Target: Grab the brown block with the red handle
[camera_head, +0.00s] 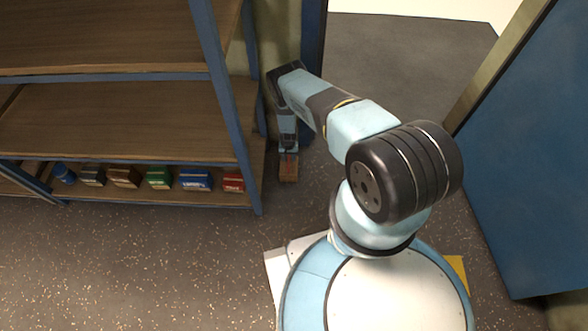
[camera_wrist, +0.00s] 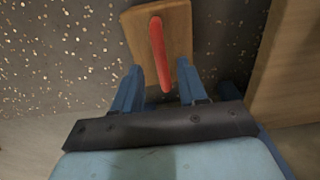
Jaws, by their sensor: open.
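The brown block (camera_wrist: 178,22) lies on the speckled floor at the top middle of the wrist view. Its red handle (camera_wrist: 158,50) is a long bar pointing toward my gripper. My gripper (camera_wrist: 160,78) is open, with one blue finger on each side of the handle's near end. I cannot tell whether either finger touches it. In the head view the block (camera_head: 288,174) is small, on the floor beside the shelf's right end, below my gripper (camera_head: 288,150).
A blue-framed wooden shelf (camera_head: 120,113) fills the left, with several coloured boxes (camera_head: 195,179) and a blue can (camera_head: 63,173) on its lowest board. A blue panel (camera_head: 530,150) stands at right. The floor in front of the shelf (camera_head: 130,260) is clear.

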